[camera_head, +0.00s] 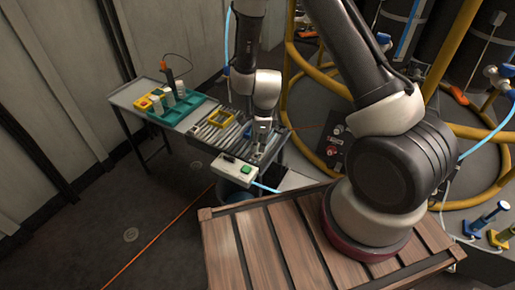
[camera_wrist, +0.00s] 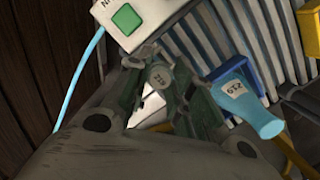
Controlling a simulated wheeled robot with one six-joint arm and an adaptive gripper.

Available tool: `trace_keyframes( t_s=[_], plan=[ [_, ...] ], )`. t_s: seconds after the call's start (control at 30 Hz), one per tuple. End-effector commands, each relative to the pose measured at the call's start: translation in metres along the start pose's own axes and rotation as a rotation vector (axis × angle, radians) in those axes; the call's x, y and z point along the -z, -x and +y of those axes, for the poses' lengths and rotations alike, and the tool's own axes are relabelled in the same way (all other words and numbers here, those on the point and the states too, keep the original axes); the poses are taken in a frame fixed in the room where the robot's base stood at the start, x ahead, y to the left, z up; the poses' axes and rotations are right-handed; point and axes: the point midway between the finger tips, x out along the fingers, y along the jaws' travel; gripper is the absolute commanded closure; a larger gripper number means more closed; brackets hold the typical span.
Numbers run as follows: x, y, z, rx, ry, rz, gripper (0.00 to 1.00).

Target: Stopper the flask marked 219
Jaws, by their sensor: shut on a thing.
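The pale blue flask marked 219 (camera_wrist: 262,122) lies tilted in the right of the wrist view. My gripper (camera_wrist: 165,105) is just left of the flask. A small pale label shows between the fingers. In the head view my gripper (camera_head: 262,125) hangs low over the slatted bench (camera_head: 213,138), and the flask is too small to make out there.
A control box with a green button (camera_head: 233,170) sits at the bench's near edge, close to my gripper in the wrist view (camera_wrist: 145,18). A yellow frame (camera_head: 222,118) and a green tray (camera_head: 186,107) stand farther left. A dark tub (camera_head: 228,193) is below.

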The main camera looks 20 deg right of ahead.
Motion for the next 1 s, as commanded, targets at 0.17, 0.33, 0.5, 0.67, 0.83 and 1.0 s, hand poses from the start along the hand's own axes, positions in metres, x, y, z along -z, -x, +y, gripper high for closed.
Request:
trace_keyframes(
  t_s=[0.17,0.33,0.5,0.67,0.83,1.0],
  plan=[
    [-0.005,0.036,-0.001,0.003,0.002,-0.003,0.9],
    [-0.006,0.063,-0.002,0.003,-0.004,-0.001,0.9],
    [0.002,0.076,-0.029,0.008,-0.043,-0.002,0.9],
    [0.0,0.094,-0.083,0.012,-0.048,-0.001,0.9],
    [-0.003,0.118,-0.125,0.007,-0.026,-0.001,0.9],
    [-0.006,0.13,-0.129,-0.001,0.002,0.001,0.9]
  ],
)
